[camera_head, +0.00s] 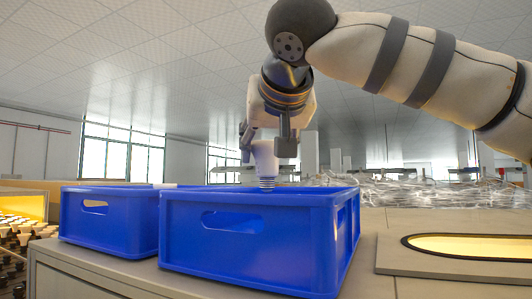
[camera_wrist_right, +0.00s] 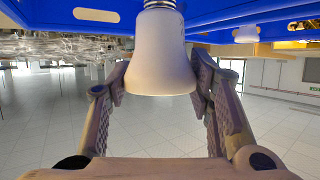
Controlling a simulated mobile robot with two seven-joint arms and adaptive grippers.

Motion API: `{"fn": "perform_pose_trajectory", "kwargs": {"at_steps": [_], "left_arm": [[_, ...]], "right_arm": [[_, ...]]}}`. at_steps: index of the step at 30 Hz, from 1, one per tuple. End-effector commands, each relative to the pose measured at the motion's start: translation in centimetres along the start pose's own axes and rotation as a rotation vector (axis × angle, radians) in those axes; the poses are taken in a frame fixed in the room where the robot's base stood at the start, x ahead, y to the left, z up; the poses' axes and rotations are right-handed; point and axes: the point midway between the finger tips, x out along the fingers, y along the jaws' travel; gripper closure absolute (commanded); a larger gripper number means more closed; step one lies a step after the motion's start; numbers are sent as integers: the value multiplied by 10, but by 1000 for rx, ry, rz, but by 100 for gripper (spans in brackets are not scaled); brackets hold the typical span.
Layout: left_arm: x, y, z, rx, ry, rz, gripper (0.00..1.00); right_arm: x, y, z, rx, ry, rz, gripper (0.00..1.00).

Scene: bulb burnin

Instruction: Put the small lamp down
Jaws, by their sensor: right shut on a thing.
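My right gripper (camera_head: 266,142) is shut on the small lamp (camera_head: 264,162), a white bulb with a ribbed metal screw base pointing down. The lamp hangs upright over the right blue crate (camera_head: 235,245); its base tip is about level with the far rim in the picture. In the right wrist view the lamp (camera_wrist_right: 160,55) sits between both finger pads of the gripper (camera_wrist_right: 160,85), its base towards the blue crate (camera_wrist_right: 215,16). The crate's floor and contents are hidden by its front wall. My left gripper is not in view.
A second blue crate (camera_head: 105,228) stands close on the left. On the right is a panel (camera_head: 450,262) with a lit oval opening. A pile of clear, shiny material (camera_head: 400,193) lies behind. Several bulbs (camera_head: 22,238) stand in a lit rack at far left.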

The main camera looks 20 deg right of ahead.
Motion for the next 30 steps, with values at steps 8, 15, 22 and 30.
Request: {"fn": "perform_pose_trajectory", "kwargs": {"at_steps": [8, 15, 22, 30], "left_arm": [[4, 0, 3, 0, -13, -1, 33], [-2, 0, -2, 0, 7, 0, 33], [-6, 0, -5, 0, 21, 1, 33], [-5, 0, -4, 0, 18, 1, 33]], "right_arm": [[5, 0, 9, 1, -3, 0, 85], [5, 0, 13, 0, 2, 0, 85], [8, 0, 19, 1, -1, 1, 85], [10, 0, 20, 0, -4, 1, 33]]}}
